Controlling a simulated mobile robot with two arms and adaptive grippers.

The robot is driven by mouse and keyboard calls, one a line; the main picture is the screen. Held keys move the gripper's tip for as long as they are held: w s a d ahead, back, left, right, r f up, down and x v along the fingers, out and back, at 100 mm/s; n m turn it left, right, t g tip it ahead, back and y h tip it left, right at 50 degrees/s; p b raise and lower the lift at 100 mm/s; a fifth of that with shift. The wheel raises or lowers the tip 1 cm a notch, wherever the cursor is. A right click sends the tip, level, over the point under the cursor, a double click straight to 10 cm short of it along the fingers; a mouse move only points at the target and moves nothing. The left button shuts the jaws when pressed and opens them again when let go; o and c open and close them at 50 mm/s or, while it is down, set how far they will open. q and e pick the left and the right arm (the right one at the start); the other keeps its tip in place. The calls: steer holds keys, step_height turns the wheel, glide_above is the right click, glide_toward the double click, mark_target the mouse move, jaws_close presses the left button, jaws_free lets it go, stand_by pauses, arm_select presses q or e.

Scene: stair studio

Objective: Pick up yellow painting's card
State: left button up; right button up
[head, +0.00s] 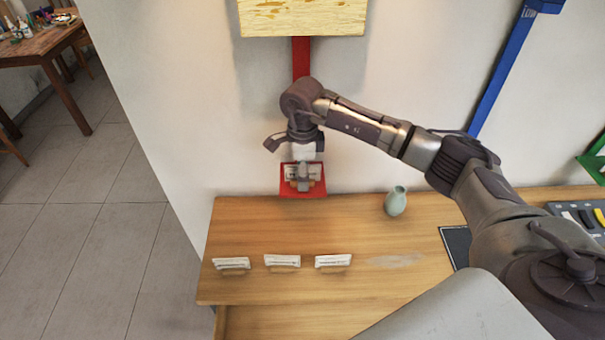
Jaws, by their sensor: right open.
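The yellow painting (303,15) hangs on the wall at the top, cut off by the frame edge. Below it, at the back of the wooden table, is a small red holder (288,190). A white card (290,172) on a small wooden stand shows in front of the holder's red back, partly hidden by my gripper. My right gripper (300,162) points down at this card, its jaws open. I cannot tell whether it touches the card. My left gripper is out of view.
Three more white cards on wooden stands, left (231,263), middle (282,260) and right (333,260), stand along the wooden table (380,300). A pale green vase (396,201) stands right of the red holder. A blue strip (500,70) runs down the wall.

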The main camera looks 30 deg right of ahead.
steer(key=shift+f+b, duration=0.25)
steer(key=shift+b, duration=0.1)
stand_by(0.4)
steer(key=c, duration=1.1)
steer(key=shift+r, duration=0.1)
